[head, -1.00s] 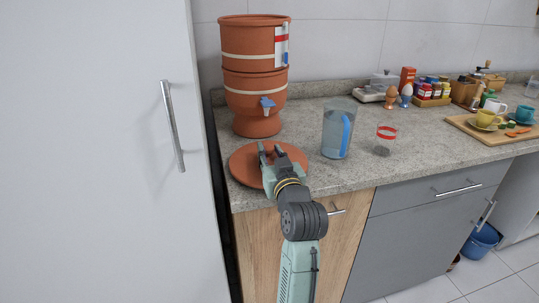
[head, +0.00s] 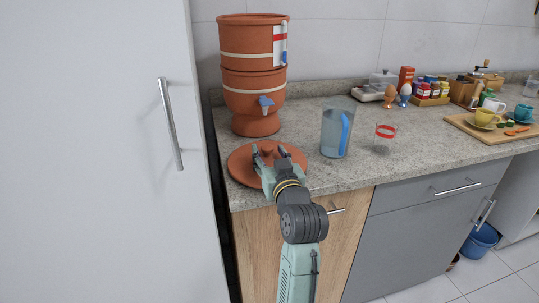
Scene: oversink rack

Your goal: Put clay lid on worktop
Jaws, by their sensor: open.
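The round terracotta clay lid (head: 242,165) lies flat at the left front corner of the worktop (head: 330,174), with its small knob upright in the middle. My gripper (head: 268,152) is over the lid, its fingers open on either side of the knob. Whether a finger touches the knob cannot be told. The clay water filter (head: 250,98) stands behind the lid, with a blue tap and an open top.
A clear jug (head: 333,132) with a blue handle and a glass with a red band (head: 385,135) stand right of the lid. A tall white fridge (head: 110,150) borders the worktop on the left. Egg cups, jars and a board with cups (head: 475,132) are farther right.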

